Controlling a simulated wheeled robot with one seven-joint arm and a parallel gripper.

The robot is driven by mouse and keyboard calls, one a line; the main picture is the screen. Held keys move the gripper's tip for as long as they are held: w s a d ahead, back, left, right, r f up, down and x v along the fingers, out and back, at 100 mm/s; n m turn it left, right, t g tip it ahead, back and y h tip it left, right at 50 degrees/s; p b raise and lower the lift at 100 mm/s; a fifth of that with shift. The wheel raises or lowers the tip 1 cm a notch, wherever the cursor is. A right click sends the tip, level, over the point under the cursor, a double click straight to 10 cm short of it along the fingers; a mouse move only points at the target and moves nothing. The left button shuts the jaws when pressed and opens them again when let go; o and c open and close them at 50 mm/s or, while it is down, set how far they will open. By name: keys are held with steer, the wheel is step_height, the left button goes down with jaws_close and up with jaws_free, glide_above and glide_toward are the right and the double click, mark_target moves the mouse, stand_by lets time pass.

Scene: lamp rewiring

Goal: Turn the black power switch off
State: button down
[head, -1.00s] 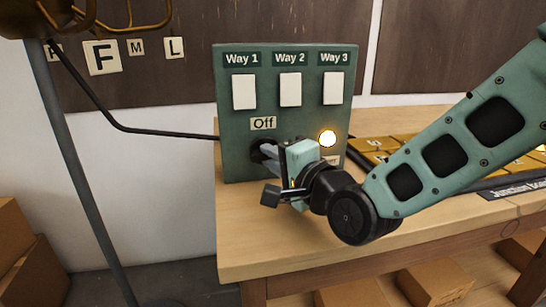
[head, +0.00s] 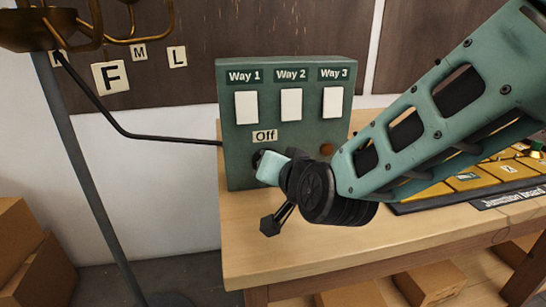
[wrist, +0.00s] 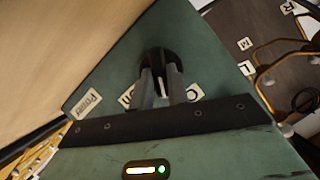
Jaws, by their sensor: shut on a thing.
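The green switch box (head: 285,75) stands on the wooden bench with an "Off" label (head: 264,136) on its front. The black power switch (wrist: 158,62) is a round knob, seen in the wrist view between the fingers. My gripper (wrist: 163,88) is shut on its raised grip. In the head view my gripper (head: 264,160) is at the box front just below the "Off" label and hides most of the knob. The round indicator lamp (head: 326,149) on the box is dark. A "Power" label (wrist: 87,104) shows in the wrist view.
Three white rocker switches, such as the Way 2 switch (head: 291,104), sit above. The yellow-tiled junction board (head: 480,182) lies right on the bench (head: 290,240). A black cable (head: 150,136) runs from the box to the lamp stand (head: 85,180) at left.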

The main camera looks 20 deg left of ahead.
steer(key=n+p, duration=0.1)
steer(key=n+h+p, duration=0.1)
steer(key=p, duration=0.3)
steer(key=shift+s+a+r+n+t+h, duration=0.15)
steer(key=shift+s+r+n+t+h, duration=0.1)
steer(key=shift+n+t+h, duration=0.15)
steer(key=shift+f+n+h+p, duration=0.25)
steer(key=shift+n+p, duration=0.45)
steer(key=shift+p, duration=0.6)
steer(key=shift+w, duration=0.1)
steer(key=c, duration=1.4)
jaws_free()
steer(key=shift+o, duration=0.2)
steer(key=shift+r, duration=0.1)
steer(key=v, duration=1.7)
steer(key=shift+s, duration=0.35)
steer(key=shift+a, duration=0.1)
